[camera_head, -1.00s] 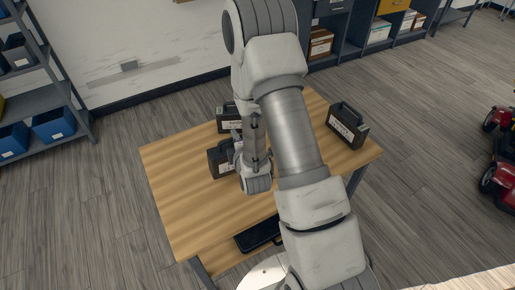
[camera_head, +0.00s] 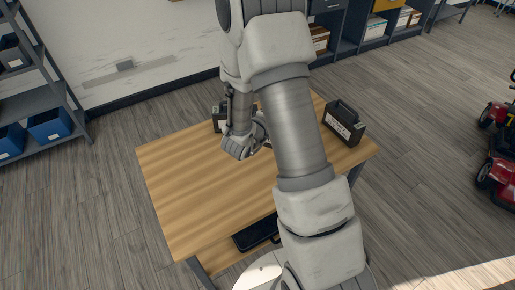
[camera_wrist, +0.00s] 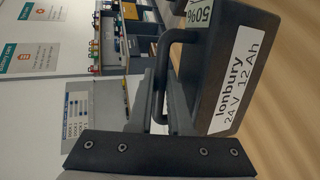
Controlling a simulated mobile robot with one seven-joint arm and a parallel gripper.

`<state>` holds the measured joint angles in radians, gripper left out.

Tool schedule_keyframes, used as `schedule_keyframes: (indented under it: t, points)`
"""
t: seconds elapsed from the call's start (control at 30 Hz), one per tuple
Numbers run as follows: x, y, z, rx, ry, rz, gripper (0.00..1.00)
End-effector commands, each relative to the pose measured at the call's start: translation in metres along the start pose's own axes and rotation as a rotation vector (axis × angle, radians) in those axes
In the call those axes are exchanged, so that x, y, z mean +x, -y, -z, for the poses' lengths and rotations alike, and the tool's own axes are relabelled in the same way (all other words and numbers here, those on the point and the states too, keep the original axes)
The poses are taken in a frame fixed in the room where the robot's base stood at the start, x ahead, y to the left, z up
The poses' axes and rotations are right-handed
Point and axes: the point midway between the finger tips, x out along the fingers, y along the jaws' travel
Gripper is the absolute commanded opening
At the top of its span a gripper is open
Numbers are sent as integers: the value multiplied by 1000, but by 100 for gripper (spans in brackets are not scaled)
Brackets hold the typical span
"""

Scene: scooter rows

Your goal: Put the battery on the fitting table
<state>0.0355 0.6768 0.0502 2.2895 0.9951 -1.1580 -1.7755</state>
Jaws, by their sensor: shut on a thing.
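A dark battery (camera_wrist: 232,70) fills the right side of the wrist view. In the head view my gripper (camera_head: 240,146) is over the back part of a wooden-topped table (camera_head: 190,200), and my arm hides most of the held battery. A third (camera_head: 344,121) stands upright at the back right. I cannot tell whether this is the fitting table.
The table's left and front are bare. A dark object (camera_head: 255,234) lies on its lower shelf. A rack with blue bins (camera_head: 50,125) stands at the left, shelving (camera_head: 350,30) at the back. Red scooters (camera_head: 497,165) are at the right; grey floor lies between.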

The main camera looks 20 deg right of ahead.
Motion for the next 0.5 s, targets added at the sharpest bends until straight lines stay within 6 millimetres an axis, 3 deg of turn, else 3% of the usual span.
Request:
schedule_keyframes:
  t: [0.17, 0.5]
  points:
    - [-1, -9, -21, 49, 141, -6, 0]
    - [-16, -7, -59, 131, 413, 3, 0]
